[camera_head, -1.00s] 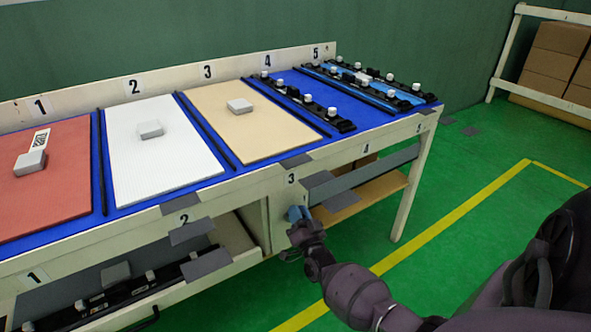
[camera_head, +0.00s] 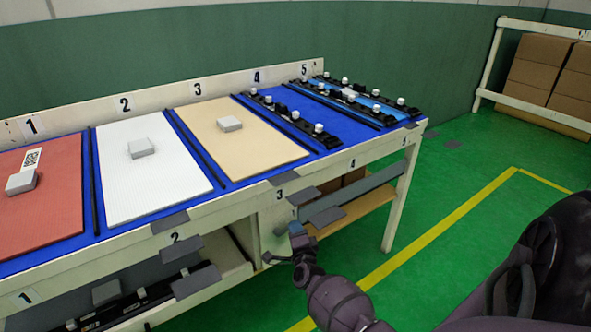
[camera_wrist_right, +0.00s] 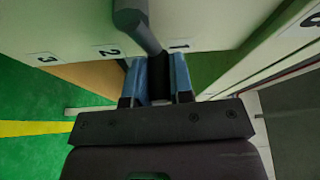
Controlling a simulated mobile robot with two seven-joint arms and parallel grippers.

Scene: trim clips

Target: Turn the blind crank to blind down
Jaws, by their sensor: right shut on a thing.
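The blind crank shows in the right wrist view as a grey arm (camera_wrist_right: 136,25) in front of a pale panel, with a black grip (camera_wrist_right: 159,78) at its end. My right gripper (camera_wrist_right: 159,82) has its blue fingers on both sides of that black grip and is shut on it. In the head view the right gripper (camera_head: 297,230) is at the bench's front, below the label 3. The crank is small and mostly hidden by the gripper there. The labels 1, 2 and 3 show on the panel in the wrist view. My left gripper is out of view.
The workbench (camera_head: 250,203) carries red (camera_head: 45,205), white (camera_head: 160,180) and tan (camera_head: 250,145) panels with grey blocks. Black strips with white knobs lie at its far end. Grey flaps (camera_head: 302,198) jut from its front edge. Green floor to the right is clear.

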